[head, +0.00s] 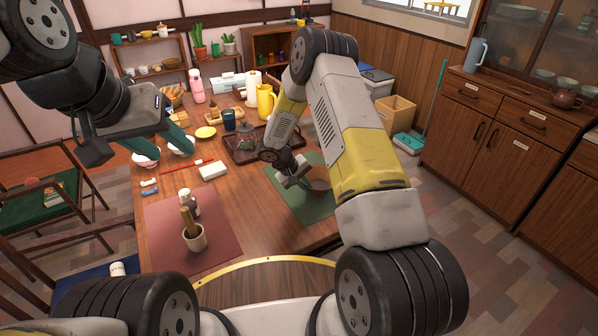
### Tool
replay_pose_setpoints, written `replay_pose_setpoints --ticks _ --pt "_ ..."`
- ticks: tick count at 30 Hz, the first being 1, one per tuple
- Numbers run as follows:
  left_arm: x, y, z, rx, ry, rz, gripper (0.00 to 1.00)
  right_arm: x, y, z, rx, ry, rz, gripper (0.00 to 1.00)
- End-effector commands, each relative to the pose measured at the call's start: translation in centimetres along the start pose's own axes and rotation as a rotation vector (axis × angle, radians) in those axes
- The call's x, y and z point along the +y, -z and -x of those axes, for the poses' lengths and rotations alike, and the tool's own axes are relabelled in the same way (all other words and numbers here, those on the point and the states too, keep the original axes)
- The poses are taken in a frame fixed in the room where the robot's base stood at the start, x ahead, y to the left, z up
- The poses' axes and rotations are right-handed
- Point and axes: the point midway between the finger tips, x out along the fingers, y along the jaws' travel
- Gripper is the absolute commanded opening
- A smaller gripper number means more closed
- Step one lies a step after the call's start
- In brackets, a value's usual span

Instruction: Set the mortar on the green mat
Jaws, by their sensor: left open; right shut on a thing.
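The green mat (309,211) lies on the right part of the wooden table, partly hidden by my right arm. A rounded grey-brown vessel, apparently the mortar (320,184), is over the mat beside my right gripper, its far side hidden by my forearm. My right gripper (299,178) is shut on it at its left edge. I cannot tell whether its base touches the mat. My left gripper (164,152) is open and empty, its teal fingers spread above the table's left side.
A red mat (222,239) at the front left holds a pale cup (195,240) with a brown stick and a small bottle. A dark tray (247,150) and yellow pitcher (265,102) stand farther back.

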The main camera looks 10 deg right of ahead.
Motion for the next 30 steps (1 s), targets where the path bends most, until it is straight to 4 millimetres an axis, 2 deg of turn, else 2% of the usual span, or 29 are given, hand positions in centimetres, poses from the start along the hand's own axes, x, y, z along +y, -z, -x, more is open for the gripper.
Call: replay_pose_setpoints --ticks 3,13,15,17,26,30 --pt "0.00 0.00 0.00 0.000 0.000 0.000 0.45 -0.43 0.08 -0.81 0.001 -0.001 -0.002 0.00" --pt "0.00 0.00 0.00 0.000 0.000 0.000 0.45 -0.57 0.08 -1.02 0.002 -0.001 -0.002 0.00" --pt "0.00 0.00 0.00 0.000 0.000 0.000 0.45 -0.62 0.05 -1.06 0.001 0.000 -0.002 0.16" --pt "0.00 0.00 0.00 0.000 0.000 0.000 0.45 -0.61 0.04 -1.06 0.001 0.000 -0.002 0.28" --pt "0.00 0.00 0.00 0.000 0.000 0.000 0.45 -0.58 0.03 -1.03 0.001 0.000 -0.002 0.28" --pt "0.00 0.00 0.00 0.000 0.000 0.000 0.45 -0.46 0.08 -0.15 0.002 -0.001 -0.001 0.28"
